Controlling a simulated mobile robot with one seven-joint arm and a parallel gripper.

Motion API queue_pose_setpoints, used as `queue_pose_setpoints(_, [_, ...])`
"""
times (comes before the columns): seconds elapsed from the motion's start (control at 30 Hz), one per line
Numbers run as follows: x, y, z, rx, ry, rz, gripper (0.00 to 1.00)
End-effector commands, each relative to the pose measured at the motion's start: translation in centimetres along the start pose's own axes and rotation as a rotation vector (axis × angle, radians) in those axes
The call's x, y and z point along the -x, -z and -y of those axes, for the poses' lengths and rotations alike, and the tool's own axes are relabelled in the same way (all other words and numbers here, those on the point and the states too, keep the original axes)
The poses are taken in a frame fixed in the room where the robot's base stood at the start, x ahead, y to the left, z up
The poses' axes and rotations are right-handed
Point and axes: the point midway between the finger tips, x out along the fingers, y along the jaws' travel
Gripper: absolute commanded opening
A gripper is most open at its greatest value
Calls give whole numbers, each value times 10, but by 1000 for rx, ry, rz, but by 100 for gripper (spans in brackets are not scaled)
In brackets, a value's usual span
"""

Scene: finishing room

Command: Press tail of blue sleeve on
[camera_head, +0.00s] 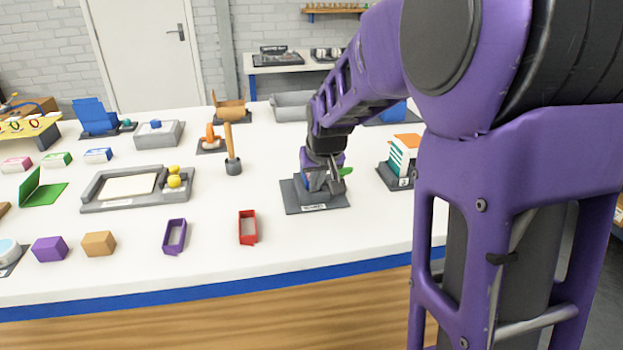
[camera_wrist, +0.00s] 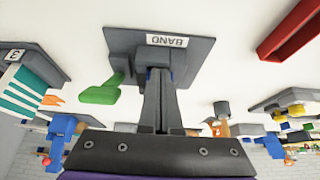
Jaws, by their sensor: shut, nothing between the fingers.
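My gripper (camera_head: 332,176) is shut and empty, pointing down over a dark grey stand (camera_head: 330,204) near the middle of the white table. In the wrist view its fingertips (camera_wrist: 159,74) are at or just above the stand (camera_wrist: 190,65), which bears a label reading BAND. A small patch of blue (camera_head: 316,181), perhaps the blue sleeve, shows beside the fingers on the stand. In the wrist view only a sliver of blue shows behind the fingertips. The fingers hide most of it, so I cannot tell how its tail sits or whether they touch it. A green piece (camera_wrist: 100,92) sticks out at the stand's side.
A red open sleeve (camera_head: 242,229) and a purple one (camera_head: 166,236) lie toward the front. A mallet (camera_head: 233,160) stands left of the stand. A striped stack (camera_head: 401,157) stands to the right. A grey tray (camera_head: 93,204) is at left. Clear table lies in front of the stand.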

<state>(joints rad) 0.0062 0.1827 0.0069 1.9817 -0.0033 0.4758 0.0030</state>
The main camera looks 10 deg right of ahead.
Motion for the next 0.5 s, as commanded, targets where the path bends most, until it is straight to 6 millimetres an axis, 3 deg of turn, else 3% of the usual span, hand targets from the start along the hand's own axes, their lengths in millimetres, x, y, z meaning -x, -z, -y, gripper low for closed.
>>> queue_pose_setpoints(0.5, [11, -20, 0, 0, 0, -1, 0])
